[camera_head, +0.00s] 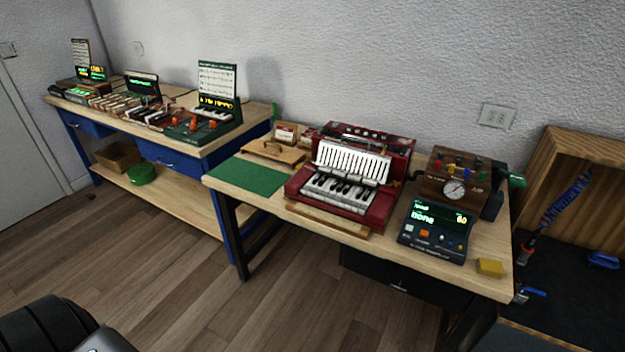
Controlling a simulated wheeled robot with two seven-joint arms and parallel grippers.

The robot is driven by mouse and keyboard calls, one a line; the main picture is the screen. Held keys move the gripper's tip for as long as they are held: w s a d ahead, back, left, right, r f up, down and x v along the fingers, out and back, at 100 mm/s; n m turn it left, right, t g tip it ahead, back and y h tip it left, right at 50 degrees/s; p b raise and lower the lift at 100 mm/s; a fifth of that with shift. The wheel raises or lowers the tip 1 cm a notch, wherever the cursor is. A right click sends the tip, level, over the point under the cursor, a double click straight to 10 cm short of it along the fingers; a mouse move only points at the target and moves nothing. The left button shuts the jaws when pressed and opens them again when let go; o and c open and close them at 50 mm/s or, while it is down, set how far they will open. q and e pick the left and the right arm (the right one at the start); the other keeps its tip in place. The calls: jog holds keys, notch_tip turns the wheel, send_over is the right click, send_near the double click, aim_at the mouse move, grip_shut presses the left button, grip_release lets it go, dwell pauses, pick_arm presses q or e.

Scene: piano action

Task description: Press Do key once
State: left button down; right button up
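Several things with keys stand on two tables. A red accordion-like instrument (378,199) with white and black keys (338,192) sits on the nearer table. A dark green unit (195,133) with a small keyboard (211,113), a lit display and a music sheet (217,78) stands at the right end of the farther table. More small keys (110,102) lie farther left on that table. Key labels are too small to read, so I cannot tell which key is Do. Neither gripper is in view; a dark rounded part of my own body shows at bottom left.
The nearer table (232,184) also bears a green mat (248,177), a black display box (437,230), a wooden gauge box (453,190) and a yellow block (489,267). A wooden-sided dark bench stands at right. The wooden floor (170,255) in front is clear.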

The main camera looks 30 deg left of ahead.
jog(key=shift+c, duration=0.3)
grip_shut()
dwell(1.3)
